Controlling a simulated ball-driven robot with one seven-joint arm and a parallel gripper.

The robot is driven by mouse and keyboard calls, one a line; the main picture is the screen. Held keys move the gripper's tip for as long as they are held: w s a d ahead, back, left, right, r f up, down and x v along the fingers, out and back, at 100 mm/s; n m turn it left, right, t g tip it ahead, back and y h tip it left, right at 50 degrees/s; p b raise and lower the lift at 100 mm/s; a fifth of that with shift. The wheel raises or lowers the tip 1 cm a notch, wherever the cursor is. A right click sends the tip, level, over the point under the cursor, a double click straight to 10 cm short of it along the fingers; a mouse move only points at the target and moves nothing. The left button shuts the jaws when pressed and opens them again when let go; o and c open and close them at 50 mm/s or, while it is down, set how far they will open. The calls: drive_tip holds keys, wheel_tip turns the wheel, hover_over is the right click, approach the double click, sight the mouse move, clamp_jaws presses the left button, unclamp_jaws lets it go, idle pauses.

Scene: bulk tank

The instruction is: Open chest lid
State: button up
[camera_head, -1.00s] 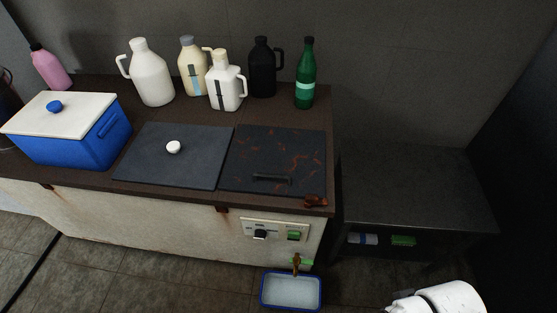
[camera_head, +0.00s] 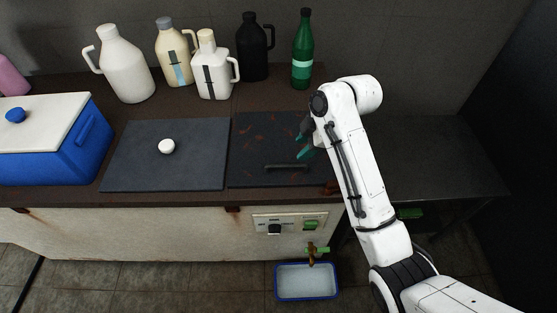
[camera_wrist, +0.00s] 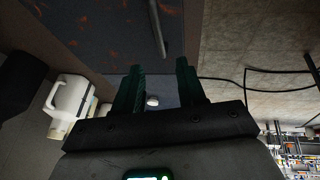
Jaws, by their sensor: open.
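The chest has two dark lids on its brown top. The right lid (camera_head: 250,130) has rust-coloured streaks and a dark bar handle (camera_head: 286,167) near its front edge. The left lid (camera_head: 190,180) is plain, with a round white knob (camera_head: 167,146). Both lids lie flat and closed. My gripper (camera_head: 303,148) is above the right lid, behind the bar handle and apart from it. In the wrist view, my gripper (camera_wrist: 157,70) has two teal fingers spread with nothing between them. The bar handle (camera_wrist: 157,28) shows beyond the fingertips, and the white knob (camera_wrist: 152,101) shows between the fingers.
A blue cooler (camera_head: 75,145) stands on the left of the chest top. Jugs (camera_head: 125,68) and a green bottle (camera_head: 302,50) line the back. A control panel (camera_head: 290,222) and tap are on the front, above a blue-rimmed basin (camera_head: 306,281). A dark table stands right.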

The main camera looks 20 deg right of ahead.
sight(284, 165)
drive_tip(key=x, duration=1)
drive_tip(key=shift+w+a+f, duration=0.15)
drive_tip(key=shift+a+f, duration=0.05)
drive_tip(key=shift+f, duration=0.05)
drive_tip(key=shift+c, duration=0.3)
clamp_jaws()
